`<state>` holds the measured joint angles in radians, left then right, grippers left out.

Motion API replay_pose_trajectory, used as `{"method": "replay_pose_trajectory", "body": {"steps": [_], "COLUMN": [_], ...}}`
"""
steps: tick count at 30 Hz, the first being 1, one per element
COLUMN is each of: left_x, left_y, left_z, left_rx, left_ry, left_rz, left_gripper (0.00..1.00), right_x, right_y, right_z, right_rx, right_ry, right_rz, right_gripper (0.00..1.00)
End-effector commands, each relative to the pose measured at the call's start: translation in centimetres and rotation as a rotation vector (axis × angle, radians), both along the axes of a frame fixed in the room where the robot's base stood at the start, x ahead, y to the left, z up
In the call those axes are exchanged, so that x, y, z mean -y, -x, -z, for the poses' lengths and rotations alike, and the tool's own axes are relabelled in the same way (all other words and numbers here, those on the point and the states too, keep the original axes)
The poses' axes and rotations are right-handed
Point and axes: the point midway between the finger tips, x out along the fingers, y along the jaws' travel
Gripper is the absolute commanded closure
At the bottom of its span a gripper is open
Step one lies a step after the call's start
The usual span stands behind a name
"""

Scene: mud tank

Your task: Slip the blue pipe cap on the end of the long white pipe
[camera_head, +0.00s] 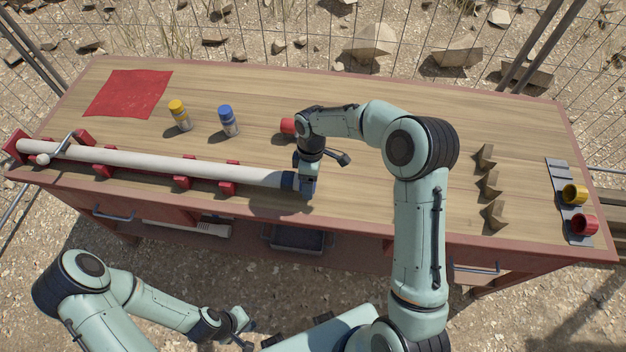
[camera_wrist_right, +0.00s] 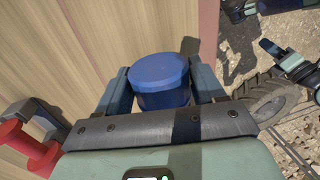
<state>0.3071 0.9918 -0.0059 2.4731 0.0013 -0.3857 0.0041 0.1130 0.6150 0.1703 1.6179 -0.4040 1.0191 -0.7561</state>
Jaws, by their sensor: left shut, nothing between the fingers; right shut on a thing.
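The long white pipe (camera_head: 150,160) lies along the near left part of the workbench in red holders, its right end by my right gripper. My right gripper (camera_head: 303,184) is shut on the blue pipe cap (camera_head: 289,180), at that end. In the right wrist view the blue cap (camera_wrist_right: 160,82) sits between the two fingers (camera_wrist_right: 160,92). The pipe does not show there, and I cannot tell how far the cap is over its end. My left gripper (camera_head: 245,328) is shut and empty, low in front of the bench, away from the pipe.
A yellow-topped bottle (camera_head: 180,117) and a blue-topped bottle (camera_head: 228,121) stand behind the pipe. A red cloth (camera_head: 128,93) lies at back left.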

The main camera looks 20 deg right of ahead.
Motion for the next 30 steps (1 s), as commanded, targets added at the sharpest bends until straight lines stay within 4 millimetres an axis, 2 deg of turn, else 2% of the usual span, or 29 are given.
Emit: {"method": "replay_pose_trajectory", "body": {"steps": [2, 3, 5, 14, 17, 20, 30], "left_x": [0.0, 0.0, 0.0, 0.0, 0.0, 0.0, 0.0], "left_y": [-0.1, -0.1, -0.1, -0.1, -0.1, -0.3, -1.4], "left_z": [-0.1, -0.1, -0.1, -0.1, -0.2, -0.3, -1.5], "left_rx": [0.001, 0.001, 0.001, 0.001, 0.002, 0.003, 0.016], "left_ry": [0.0, 0.0, 0.0, 0.0, 0.001, 0.0, 0.0], "left_rz": [0.0, 0.0, 0.0, 0.0, 0.001, 0.0, 0.0], "left_gripper": [1.0, 1.0, 1.0, 1.0, 1.0, 1.0, 1.0], "right_x": [-0.2, -0.2, -0.1, -0.1, -0.1, 0.1, 0.8], "right_y": [-0.1, -0.1, -0.1, -0.1, -0.3, -0.6, -1.9], "right_z": [0.0, 0.0, 0.0, -0.1, -0.7, -2.1, -9.7], "right_rx": [0.001, 0.001, 0.0, 0.0, 0.003, 0.005, 0.007], "right_ry": [0.001, 0.001, 0.0, 0.0, 0.0, 0.0, 0.0], "right_rz": [0.0, 0.001, 0.001, 0.0, 0.001, 0.001, 0.0], "right_gripper": [0.51, 0.22, 0.02, 0.02, 0.02, 0.02, 0.02]}}
